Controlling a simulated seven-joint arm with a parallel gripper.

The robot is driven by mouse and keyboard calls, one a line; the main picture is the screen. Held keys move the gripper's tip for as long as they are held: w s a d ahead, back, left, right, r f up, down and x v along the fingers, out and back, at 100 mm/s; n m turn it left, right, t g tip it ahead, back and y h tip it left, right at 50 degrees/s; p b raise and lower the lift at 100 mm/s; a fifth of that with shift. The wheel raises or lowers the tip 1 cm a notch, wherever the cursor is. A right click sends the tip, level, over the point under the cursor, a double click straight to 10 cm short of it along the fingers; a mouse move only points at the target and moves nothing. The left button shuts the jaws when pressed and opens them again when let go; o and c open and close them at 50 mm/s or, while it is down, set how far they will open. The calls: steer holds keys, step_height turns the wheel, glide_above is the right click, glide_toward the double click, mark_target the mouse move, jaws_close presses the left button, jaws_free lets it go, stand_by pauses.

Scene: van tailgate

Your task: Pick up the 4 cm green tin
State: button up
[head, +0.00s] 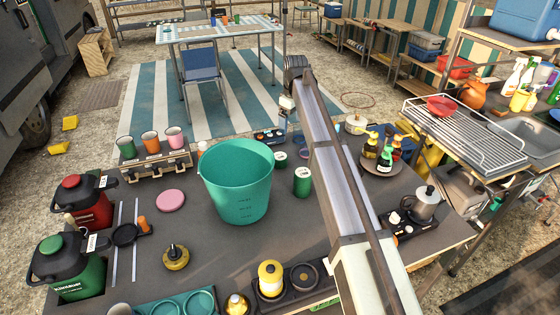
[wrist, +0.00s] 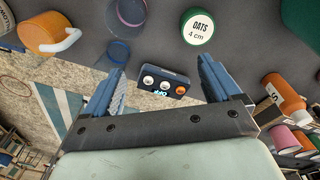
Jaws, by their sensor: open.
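A green tin (wrist: 197,26) shows from above in the wrist view, with a white lid marked OATS and 4 cm. It stands upright on the dark table, beyond my fingertips and apart from them. My gripper (wrist: 161,68) is open, with nothing between its fingers. In the head view, two green tins with white tops stand right of the teal bucket: a farther one (head: 281,158) and a nearer one (head: 302,182). I cannot tell for certain there which is the marked tin. My arm crosses just right of them and hides part of the table.
The tall teal bucket (head: 237,185) stands close left of the tins. A dark switch box (wrist: 163,82) lies between my fingers in the wrist view, beneath them. A blue ring-like item (wrist: 118,52) is near it. Bottles (head: 385,150) and a moka pot (head: 425,203) are right of my arm.

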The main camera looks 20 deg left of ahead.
glide_above(280, 156)
steer(key=shift+g+h, duration=0.4)
steer(key=f, duration=0.8)
steer(key=shift+w+a, duration=0.3)
steer(key=shift+s+d+f, duration=0.15)
steer(key=shift+f, duration=1.2)
steer(key=shift+s+d+f, duration=0.1)
steer(key=shift+d+f, duration=0.05)
steer(key=shift+f, duration=1.15)
steer(key=c, duration=1.2)
